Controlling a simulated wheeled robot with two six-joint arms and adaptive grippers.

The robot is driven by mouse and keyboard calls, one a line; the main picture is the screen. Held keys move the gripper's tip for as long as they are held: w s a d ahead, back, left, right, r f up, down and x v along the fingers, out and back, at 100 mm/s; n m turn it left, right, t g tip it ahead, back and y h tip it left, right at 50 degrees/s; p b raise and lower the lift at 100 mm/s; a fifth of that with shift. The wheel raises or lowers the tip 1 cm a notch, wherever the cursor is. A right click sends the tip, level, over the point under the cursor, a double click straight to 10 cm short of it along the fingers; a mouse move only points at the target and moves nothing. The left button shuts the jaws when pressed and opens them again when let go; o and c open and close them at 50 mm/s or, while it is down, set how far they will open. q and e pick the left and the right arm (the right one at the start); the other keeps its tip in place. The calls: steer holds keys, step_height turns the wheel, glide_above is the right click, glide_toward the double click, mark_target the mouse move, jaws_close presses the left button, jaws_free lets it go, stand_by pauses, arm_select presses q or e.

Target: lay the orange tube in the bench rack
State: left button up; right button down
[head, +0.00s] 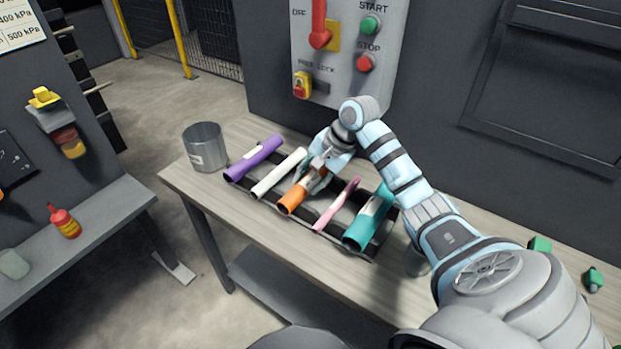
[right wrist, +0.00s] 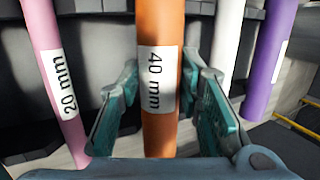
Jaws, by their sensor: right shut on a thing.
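The orange tube (head: 291,199) lies at the middle slot of the dark bench rack (head: 311,213), between a white tube and a pink tube. I cannot tell whether it rests fully on the rack floor. My right gripper (head: 314,180) is over the tube's upper part, shut on it, and hides its far end. In the right wrist view the orange tube (right wrist: 160,25) runs between the two teal fingers of the right gripper (right wrist: 164,100), with its "40 mm" label facing the camera. My left gripper is not in view.
The rack also holds a purple tube (head: 255,158), the white tube (head: 278,173), the pink tube (head: 337,204) and a teal tube (head: 369,220). A metal can (head: 205,147) stands left of the rack. Green items (head: 540,244) lie at the bench's right. A control panel (head: 345,60) is behind.

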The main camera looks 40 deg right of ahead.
steer(key=c, duration=1.1)
jaws_free()
steer(key=shift+r, duration=0.1)
steer(key=shift+o, duration=0.2)
steer(key=v, duration=1.2)
